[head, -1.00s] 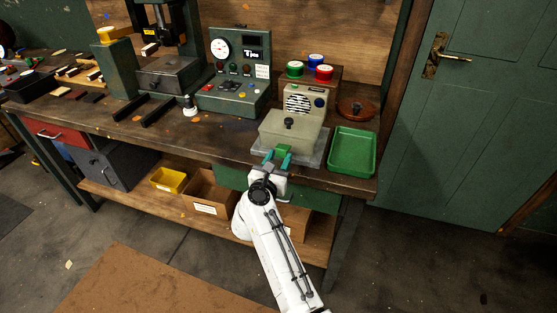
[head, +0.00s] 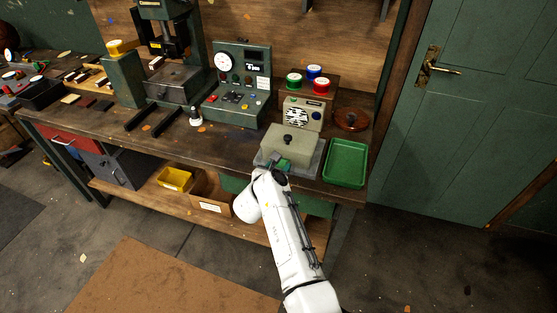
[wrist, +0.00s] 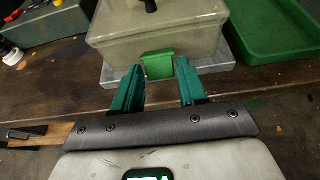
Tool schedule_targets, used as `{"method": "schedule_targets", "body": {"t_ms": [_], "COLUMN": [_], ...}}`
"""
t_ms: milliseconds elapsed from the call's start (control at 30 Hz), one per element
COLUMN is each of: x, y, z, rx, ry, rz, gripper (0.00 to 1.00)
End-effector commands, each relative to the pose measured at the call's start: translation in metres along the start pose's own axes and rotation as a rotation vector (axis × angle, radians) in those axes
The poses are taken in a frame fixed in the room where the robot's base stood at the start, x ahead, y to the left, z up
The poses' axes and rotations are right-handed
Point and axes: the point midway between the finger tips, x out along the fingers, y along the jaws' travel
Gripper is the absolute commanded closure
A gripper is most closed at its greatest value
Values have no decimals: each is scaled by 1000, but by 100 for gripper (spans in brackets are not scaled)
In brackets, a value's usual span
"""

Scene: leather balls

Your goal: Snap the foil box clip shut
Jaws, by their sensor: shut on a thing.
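The foil box (head: 291,147) is a pale khaki box with a black knob on its lid. It stands on a light grey plate (head: 318,160) near the bench's front edge. The box also shows in the wrist view (wrist: 190,32). Its green clip (wrist: 158,65) is on the middle of the front face and looks like a small block. In the head view my gripper (head: 276,163) is partly hidden by my wrist.
A green tray (head: 346,163) is just right of the box. A speaker unit (head: 302,113) is behind it, and a brown round dish (head: 351,120) is behind the tray. A control panel (head: 240,90) is to the left. The bench front left of the box is fairly clear.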

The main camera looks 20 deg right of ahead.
Motion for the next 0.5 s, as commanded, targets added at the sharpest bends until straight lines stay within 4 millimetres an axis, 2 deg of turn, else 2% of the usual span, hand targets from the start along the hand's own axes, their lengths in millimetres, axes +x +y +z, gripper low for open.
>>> {"method": "schedule_targets", "body": {"t_ms": [33, 500], "x": [-2, 4], "y": [0, 2], "z": [9, 31], "rx": [3, 9], "ry": [34, 461], "rz": [-1, 4], "gripper": [88, 88]}}
